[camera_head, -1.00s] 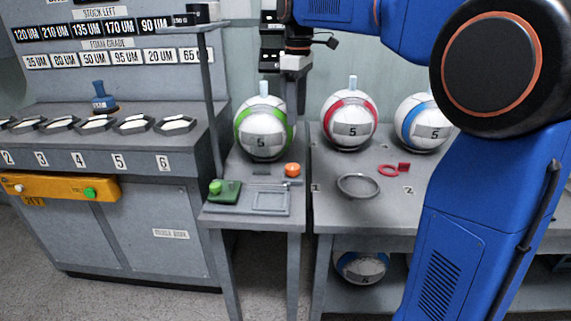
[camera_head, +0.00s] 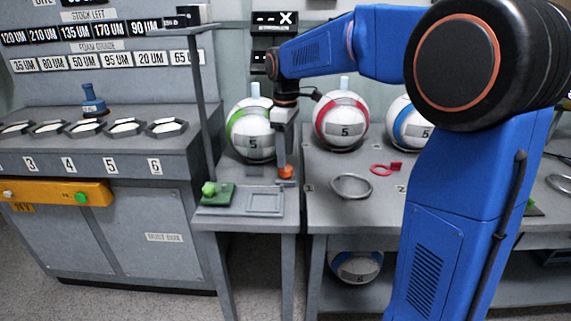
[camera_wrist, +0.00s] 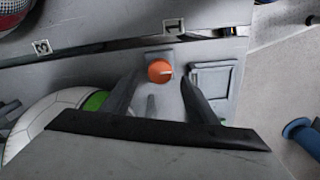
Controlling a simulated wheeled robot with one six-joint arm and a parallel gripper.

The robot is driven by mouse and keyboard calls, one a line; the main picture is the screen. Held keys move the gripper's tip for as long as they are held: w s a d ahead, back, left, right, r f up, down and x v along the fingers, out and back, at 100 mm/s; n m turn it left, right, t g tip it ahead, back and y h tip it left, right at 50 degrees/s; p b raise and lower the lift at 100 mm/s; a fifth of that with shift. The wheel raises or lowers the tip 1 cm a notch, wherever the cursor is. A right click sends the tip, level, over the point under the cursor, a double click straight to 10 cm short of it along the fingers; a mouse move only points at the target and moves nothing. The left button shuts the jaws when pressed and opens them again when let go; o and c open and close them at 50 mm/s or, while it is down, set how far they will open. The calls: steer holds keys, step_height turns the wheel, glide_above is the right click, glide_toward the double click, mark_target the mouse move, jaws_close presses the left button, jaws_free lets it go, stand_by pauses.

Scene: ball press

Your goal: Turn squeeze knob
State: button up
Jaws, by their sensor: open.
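The orange squeeze knob (camera_head: 286,172) sits on the small grey table, in front and to the right of the green-striped ball. In the wrist view the knob (camera_wrist: 160,71) is round with a pale pointer line toward the right. My gripper (camera_head: 284,160) points down just above the knob in the head view. In the wrist view its two dark fingers (camera_wrist: 155,84) are apart, on either side of and below the knob. I cannot tell whether either finger touches it. The green-striped ball (camera_head: 252,130) with a pale peg on top stands beside my gripper, partly hidden by it.
A green button block (camera_head: 213,194) and a grey framed plate (camera_head: 265,202) lie at the table's front. The right table holds a metal ring (camera_head: 351,186), a red ring (camera_head: 383,169), a red-striped ball (camera_head: 340,122) and a blue-striped ball (camera_head: 405,118). A post (camera_head: 206,100) stands left of the green-striped ball.

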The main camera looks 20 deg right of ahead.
mark_target(285, 171)
steer(key=shift+f, duration=2.1)
steer(key=c, duration=1.1)
